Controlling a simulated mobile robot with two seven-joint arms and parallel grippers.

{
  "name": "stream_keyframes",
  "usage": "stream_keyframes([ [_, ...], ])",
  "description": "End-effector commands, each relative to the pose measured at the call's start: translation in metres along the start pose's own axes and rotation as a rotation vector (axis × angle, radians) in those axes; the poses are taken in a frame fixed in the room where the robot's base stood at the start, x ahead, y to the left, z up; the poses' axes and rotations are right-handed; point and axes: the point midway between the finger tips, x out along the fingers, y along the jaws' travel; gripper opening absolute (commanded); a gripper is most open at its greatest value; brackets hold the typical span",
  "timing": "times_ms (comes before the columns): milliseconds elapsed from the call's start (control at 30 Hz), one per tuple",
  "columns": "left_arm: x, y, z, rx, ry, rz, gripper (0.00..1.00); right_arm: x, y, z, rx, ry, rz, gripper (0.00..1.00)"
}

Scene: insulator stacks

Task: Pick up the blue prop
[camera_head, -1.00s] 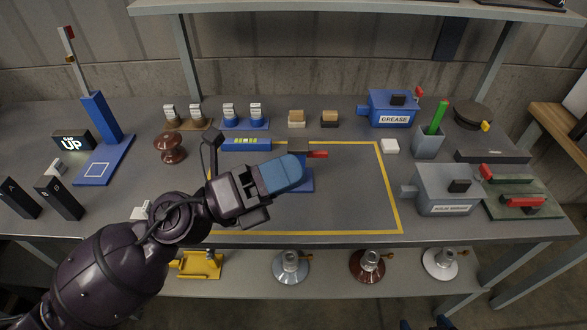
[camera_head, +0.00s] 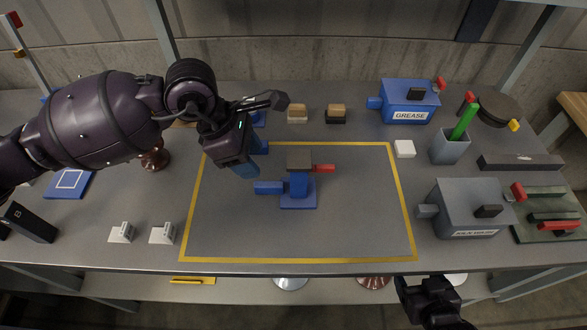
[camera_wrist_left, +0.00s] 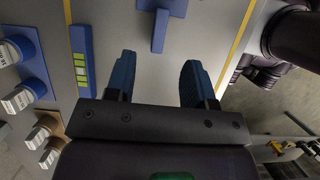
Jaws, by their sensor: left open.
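A blue stand with a dark top and a red handle (camera_head: 298,190) sits upright inside the yellow outline, with a blue block projecting left (camera_head: 268,187). I cannot tell for sure which blue thing is the prop. The stand's blue part shows at the top of the left wrist view (camera_wrist_left: 158,30). My left gripper (camera_head: 243,167) is open and empty, above the table left of the stand; its blue fingertips (camera_wrist_left: 157,80) are apart. A blue bar with a green window (camera_wrist_left: 80,60) is partly hidden behind it in the head view. My right gripper (camera_head: 425,290) is at the lower right.
The yellow outline (camera_head: 300,260) is mostly clear. A blue grease box (camera_head: 408,100), a grey box (camera_head: 462,208) and a grey cup with a green stick (camera_head: 450,147) stand right. Two small white blocks (camera_head: 163,234) lie at front left.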

Motion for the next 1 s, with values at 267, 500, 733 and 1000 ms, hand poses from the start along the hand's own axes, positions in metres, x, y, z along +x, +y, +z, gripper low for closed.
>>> stream_keyframes([
  [267, 0.042, -0.001, -0.001, -0.002, -0.003, -0.007, 0.49, -0.004, 0.003, 0.022, -0.011, -0.042, 0.0, 0.74],
  [500, 0.054, -0.001, -0.001, -0.001, -0.003, -0.005, 0.49, -0.001, 0.003, 0.013, -0.02, -0.025, -0.004, 0.74],
  [733, 0.078, 0.0, -0.007, -0.003, -0.003, -0.01, 0.49, 0.002, 0.002, 0.022, -0.016, -0.038, -0.005, 0.74],
  [1000, 0.105, 0.001, -0.008, -0.002, -0.004, -0.005, 0.49, 0.005, -0.001, 0.024, -0.009, -0.04, -0.006, 0.74],
])
